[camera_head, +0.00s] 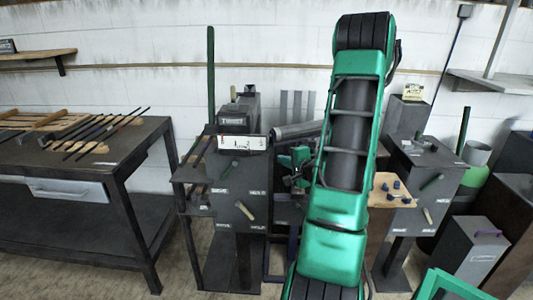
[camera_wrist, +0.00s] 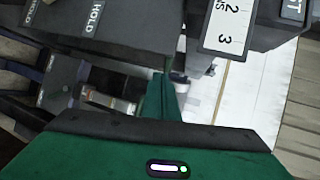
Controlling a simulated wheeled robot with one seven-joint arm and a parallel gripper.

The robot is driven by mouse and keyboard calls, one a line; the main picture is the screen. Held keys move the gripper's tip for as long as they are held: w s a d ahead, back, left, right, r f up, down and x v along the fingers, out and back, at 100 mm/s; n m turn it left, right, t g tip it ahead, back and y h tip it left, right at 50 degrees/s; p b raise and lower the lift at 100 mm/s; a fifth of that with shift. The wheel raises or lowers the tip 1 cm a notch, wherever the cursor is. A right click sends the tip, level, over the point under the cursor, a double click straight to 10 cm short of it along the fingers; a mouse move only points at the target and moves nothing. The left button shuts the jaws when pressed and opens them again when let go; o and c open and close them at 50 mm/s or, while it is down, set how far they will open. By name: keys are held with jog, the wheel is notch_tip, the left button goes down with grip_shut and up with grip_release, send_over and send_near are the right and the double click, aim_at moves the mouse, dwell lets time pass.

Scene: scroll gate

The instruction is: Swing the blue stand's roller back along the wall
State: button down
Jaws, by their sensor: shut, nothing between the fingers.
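My arm crosses the middle of the head view and hides much behind it. My gripper (camera_head: 300,157) shows as a small green part left of the arm, beside the stands; its fingers are hard to make out there. In the wrist view its green fingers (camera_wrist: 162,100) are together with nothing between them. A grey roller (camera_head: 298,130) lies near the wall, just above the gripper; its right end is behind my arm. A dark blue upright (camera_head: 267,258) shows low down, left of my arm, and seems to belong to the blue stand. Their join is hidden.
A dark stand with levers and a numbered white plate (camera_head: 242,142) is close on the left. A workbench (camera_head: 130,160) with rods is farther left. A wooden board (camera_head: 393,191) with blue knobs and another dark stand (camera_head: 430,160) are right of my arm.

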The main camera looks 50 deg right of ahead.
jog(key=r+x, duration=0.1)
jog(key=x, duration=1.2)
jog(key=shift+w+d, duration=0.3)
jog(key=shift+w, duration=0.2)
jog(key=shift+w+d, duration=0.25)
jog(key=shift+w, duration=1.1)
